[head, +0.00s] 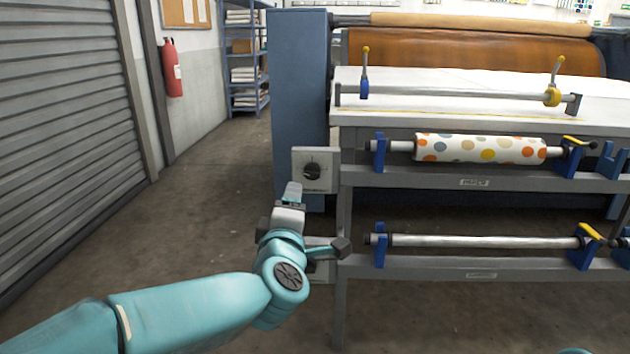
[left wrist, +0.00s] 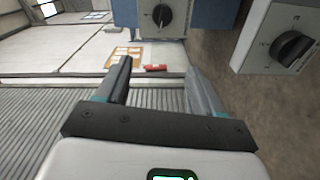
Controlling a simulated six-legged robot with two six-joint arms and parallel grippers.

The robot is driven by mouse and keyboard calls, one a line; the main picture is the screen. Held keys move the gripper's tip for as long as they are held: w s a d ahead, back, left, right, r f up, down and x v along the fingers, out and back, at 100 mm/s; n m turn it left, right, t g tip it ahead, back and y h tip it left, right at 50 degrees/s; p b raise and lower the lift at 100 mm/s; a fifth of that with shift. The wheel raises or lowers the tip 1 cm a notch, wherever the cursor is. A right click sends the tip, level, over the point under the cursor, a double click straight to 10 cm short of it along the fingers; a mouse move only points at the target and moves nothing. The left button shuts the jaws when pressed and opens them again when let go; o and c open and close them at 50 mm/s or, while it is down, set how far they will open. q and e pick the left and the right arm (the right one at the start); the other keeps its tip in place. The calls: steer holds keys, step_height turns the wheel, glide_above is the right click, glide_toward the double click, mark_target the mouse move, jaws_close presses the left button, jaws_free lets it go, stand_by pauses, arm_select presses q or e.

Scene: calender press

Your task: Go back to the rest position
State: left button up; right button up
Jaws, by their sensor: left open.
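My left gripper (head: 293,192) is in front of the left end of the press frame, just below and left of the upper control box (head: 326,158) with its black knob (head: 312,170). In the left wrist view my left gripper (left wrist: 160,85) has its two fingers apart with nothing between them. The upper knob (left wrist: 162,15) shows beyond the fingertips, and a second black knob (left wrist: 291,47) on a grey box is at the right. I see no contact with either. A lower box is mostly hidden behind my arm. My right gripper is not in view.
A patterned roll (head: 480,149) lies on the upper blue holders, and a bare bar (head: 485,242) on the lower ones. A white table (head: 470,82) carries another bar (head: 455,94). A roller shutter (head: 60,120) stands left. The floor (head: 190,225) between is clear.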

arm_select(q)
steer(key=w+a+f+g+y+p, duration=0.2)
steer(key=w+a+g+p, duration=0.1)
steer(key=a+p, duration=0.65)
steer(key=s+a+f+m+g+h+p, duration=0.1)
steer(key=s+a+f+m+g+p, duration=0.2)
steer(key=s+f+p, duration=0.75)
steer(key=s+d+f+m+g+h+p, duration=0.1)
steer(key=s+d+f+m+g+p, duration=0.1)
steer(key=s, duration=0.7)
steer(key=s+d+f+m+g+h+p, duration=0.2)
steer(key=s+m+g+p, duration=0.3)
steer(key=s, duration=0.3)
steer(key=s+d+f+m+g+h+p, duration=0.2)
steer(key=s+d+m+g+p, duration=0.1)
steer(key=s, duration=0.6)
steer(key=shift+s+d+m+g+p, duration=0.3)
steer(key=shift+d+m+g+p, duration=0.1)
steer(key=shift+m+g, duration=0.25)
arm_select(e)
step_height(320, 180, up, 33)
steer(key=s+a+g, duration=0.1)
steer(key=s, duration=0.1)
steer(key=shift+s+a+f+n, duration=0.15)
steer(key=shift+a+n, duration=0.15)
arm_select(q)
steer(key=shift+f, duration=0.1)
